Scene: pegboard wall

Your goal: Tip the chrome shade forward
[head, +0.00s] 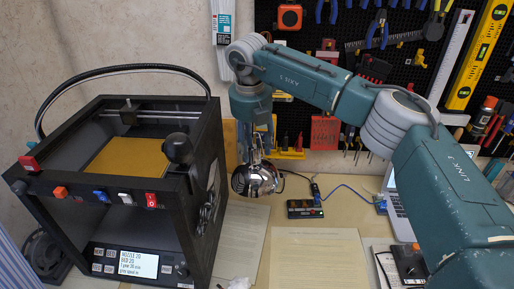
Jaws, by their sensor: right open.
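The chrome shade (258,179) is a shiny rounded lamp head near the middle of the head view, just right of the black 3D printer. My right gripper (254,153) points down from the wrist, directly above the shade and close to it. Its fingers are open. They partly overlap the top of the shade, and I cannot tell whether they touch it. The lamp's stand or base is not clearly visible. My left gripper is not in view.
The 3D printer (120,246) fills the left side, close to the shade. Papers (318,262) lie on the desk in front, and a small dark device (304,209) with a blue cable sits to the right. A laptop (398,205) is partly behind my arm. Tools hang on the pegboard (345,22).

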